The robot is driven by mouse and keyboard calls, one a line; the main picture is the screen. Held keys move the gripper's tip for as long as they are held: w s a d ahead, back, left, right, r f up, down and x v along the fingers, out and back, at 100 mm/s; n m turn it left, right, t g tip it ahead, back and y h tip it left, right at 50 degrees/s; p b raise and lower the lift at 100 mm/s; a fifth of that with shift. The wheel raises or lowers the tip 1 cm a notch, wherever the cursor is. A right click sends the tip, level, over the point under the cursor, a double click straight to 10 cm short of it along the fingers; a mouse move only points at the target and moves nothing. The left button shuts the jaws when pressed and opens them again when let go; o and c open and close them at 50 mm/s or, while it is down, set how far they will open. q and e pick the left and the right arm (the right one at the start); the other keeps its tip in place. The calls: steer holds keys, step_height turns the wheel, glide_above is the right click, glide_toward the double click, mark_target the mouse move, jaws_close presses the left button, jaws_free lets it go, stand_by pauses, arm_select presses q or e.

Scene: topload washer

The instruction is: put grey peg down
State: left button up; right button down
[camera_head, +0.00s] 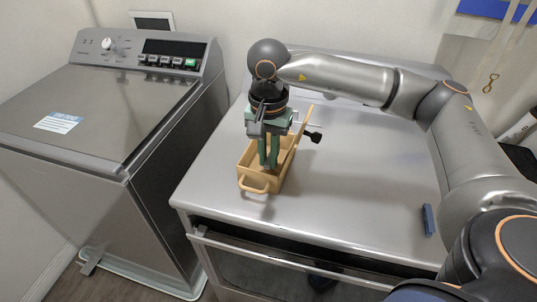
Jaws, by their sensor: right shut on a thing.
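My right gripper (268,160) points down into a tan box with handles (257,183) on the grey metal counter (348,170). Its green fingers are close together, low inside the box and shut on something. The held thing is hidden by the fingers and the box wall, so I cannot tell the grey peg apart or see whether it touches the box floor. My left gripper is not in view.
A topload washer (95,105) with its lid closed stands to the left. A small blue block (428,220) lies on the counter's right side. A dark knobbed thing (312,136) is by the box's right side. The counter's middle is clear.

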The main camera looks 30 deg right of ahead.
mark_target(268, 161)
steer(key=shift+f+b, duration=0.45)
steer(key=shift+f, duration=0.15)
steer(key=c, duration=0.9)
jaws_free()
steer(key=shift+r, duration=0.1)
steer(key=shift+r+p, duration=0.45)
steer(key=shift+p, duration=0.05)
step_height(268, 161, up, 12)
steer(key=shift+r, duration=0.15)
